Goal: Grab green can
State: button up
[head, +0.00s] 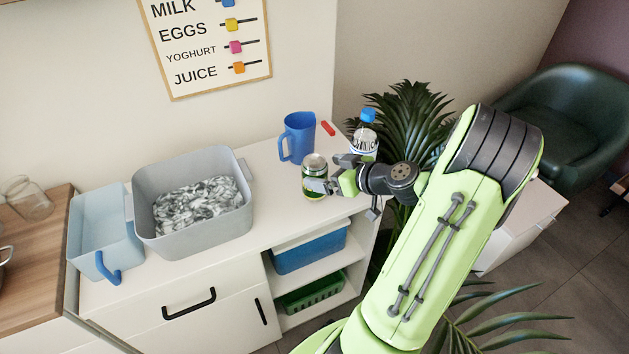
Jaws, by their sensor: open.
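The green can (314,177) stands upright on the white cabinet top, near its front right part. It has a silver lid and a dark label. My gripper (331,175) comes in from the right, with its fingertips at the can's right side. The gripper is open. One dark finger shows beside the can's upper right and the other lower at its right. Whether the fingers touch the can cannot be told from this view.
A blue jug (298,138) stands behind the can, with a red object (328,128) near it. A grey bin (188,240) and a light blue container (104,225) stand left. Plant leaves (405,125) rise behind my arm.

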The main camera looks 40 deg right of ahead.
jog(key=x, duration=0.3)
jog(key=shift+w+f, duration=0.25)
jog(key=shift+s, duration=0.1)
jog(key=shift+r, duration=0.15)
jog(key=c, duration=1.4)
